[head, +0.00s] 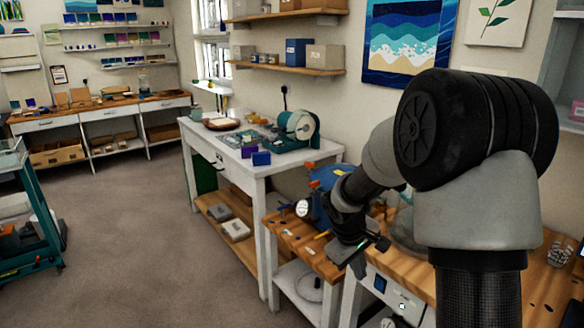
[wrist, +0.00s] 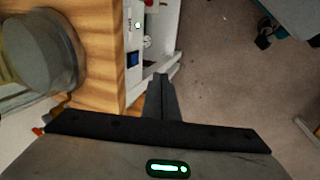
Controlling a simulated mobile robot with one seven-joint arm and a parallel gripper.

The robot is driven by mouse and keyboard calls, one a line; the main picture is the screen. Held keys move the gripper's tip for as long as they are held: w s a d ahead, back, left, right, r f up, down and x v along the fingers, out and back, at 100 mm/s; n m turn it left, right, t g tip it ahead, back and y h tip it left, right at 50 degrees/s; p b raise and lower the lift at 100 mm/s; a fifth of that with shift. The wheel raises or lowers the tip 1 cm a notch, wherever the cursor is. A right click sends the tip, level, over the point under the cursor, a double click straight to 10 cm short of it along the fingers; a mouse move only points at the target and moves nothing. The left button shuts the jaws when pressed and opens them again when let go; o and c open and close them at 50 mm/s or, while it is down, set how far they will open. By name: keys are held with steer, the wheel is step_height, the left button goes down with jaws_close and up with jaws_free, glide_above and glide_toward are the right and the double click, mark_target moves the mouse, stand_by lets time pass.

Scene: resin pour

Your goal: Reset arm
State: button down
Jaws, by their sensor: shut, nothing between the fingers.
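My arm rises at the right of the head view and bends over the wooden-topped bench (head: 548,280). My gripper (head: 358,266) hangs in front of the bench edge, pointing down. In the wrist view my gripper (wrist: 160,80) has its two dark fingers together with nothing between them. Below it are the bench's wooden edge and the grey floor (wrist: 225,85). No held object shows in either view.
A clear round container (wrist: 38,50) stands on the bench close to my gripper. A white table (head: 225,150) with a green-and-white machine (head: 298,128) stands beyond. A teal cart (head: 40,225) is at left. The carpet (head: 130,230) between is clear.

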steer(key=s+a+r+m+t, duration=0.2)
steer(key=s+r+m, duration=0.1)
steer(key=s+r, duration=1.05)
steer(key=s+a+r+m+t+y, duration=0.1)
steer(key=s+a+r+m+y, duration=0.15)
steer(key=s, duration=0.35)
steer(key=s+a+r+m+y, duration=0.1)
steer(key=s+a+r, duration=0.15)
steer(key=s, duration=0.35)
step_height(320, 180, up, 14)
steer(key=p, duration=1.3)
steer(key=shift+s+d, duration=0.15)
steer(key=shift+d, duration=0.15)
